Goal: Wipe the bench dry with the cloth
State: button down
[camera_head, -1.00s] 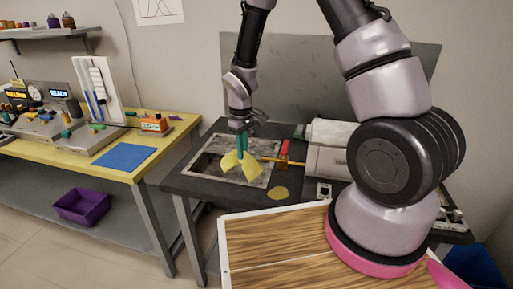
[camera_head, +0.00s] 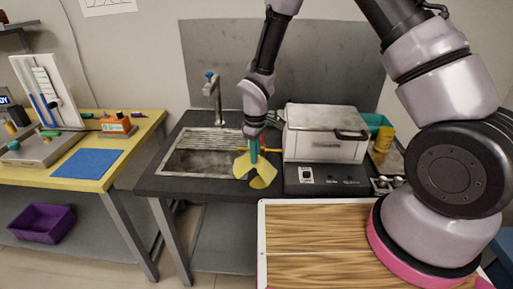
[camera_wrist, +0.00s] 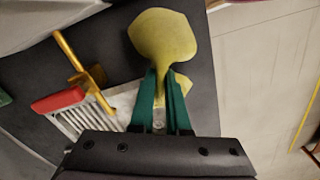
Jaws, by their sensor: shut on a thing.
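The yellow cloth (camera_head: 242,166) hangs in folded lobes from my gripper (camera_head: 254,158), whose teal fingers are shut on it. The cloth is at the dark bench top (camera_head: 185,187), near its front edge and just right of the sink. In the wrist view, one broad rounded yellow lobe (camera_wrist: 160,38) spreads beyond the teal fingertips (camera_wrist: 160,78). I cannot tell whether the cloth presses on the bench or hangs just above it. Any wet patch under it is hidden.
A sink (camera_head: 190,160) with a tap (camera_head: 213,92) lies left of my gripper. A grey box-like device (camera_head: 325,140) stands close on the right. A red-handled item (camera_wrist: 60,99) and a brass bar (camera_wrist: 84,72) are beside the fingers. A yellow table (camera_head: 118,150) stands left.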

send_over(255, 178)
jog(key=shift+w+f, duration=0.2)
jog(key=shift+f, duration=2.25)
grip_release()
jog(key=shift+f, duration=0.95)
grip_shut()
